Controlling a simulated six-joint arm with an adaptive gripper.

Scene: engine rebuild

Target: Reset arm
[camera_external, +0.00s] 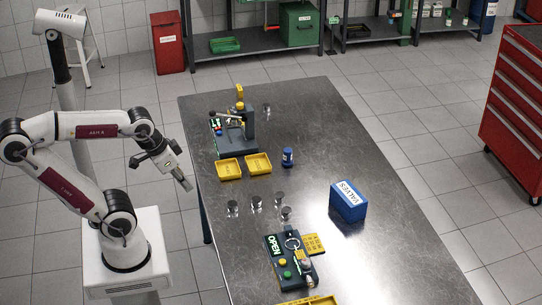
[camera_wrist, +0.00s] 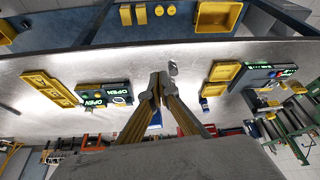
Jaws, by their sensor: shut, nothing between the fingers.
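My gripper (camera_external: 186,184) hangs beside the table's left edge, apart from everything on the table (camera_external: 330,140). In the wrist view its two fingers meet at the tips (camera_wrist: 157,88), shut and empty. The dark panel marked OPEN (camera_external: 275,247) lies toward the near end of the table. A blue box labelled VALVES (camera_external: 348,201) sits right of the middle. Several small metal cylinders (camera_external: 256,202) stand between them. Two yellow trays (camera_external: 229,168) and a small blue bottle (camera_external: 288,157) are farther back, near a dark fixture (camera_external: 236,135).
A yellow grid piece (camera_external: 314,243) lies by the panel, and another yellow tray (camera_external: 310,300) is cut off at the bottom. A red tool cabinet (camera_external: 515,105) stands at the right. A red bin (camera_external: 168,43) and shelves are behind. The table's right side is mostly clear.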

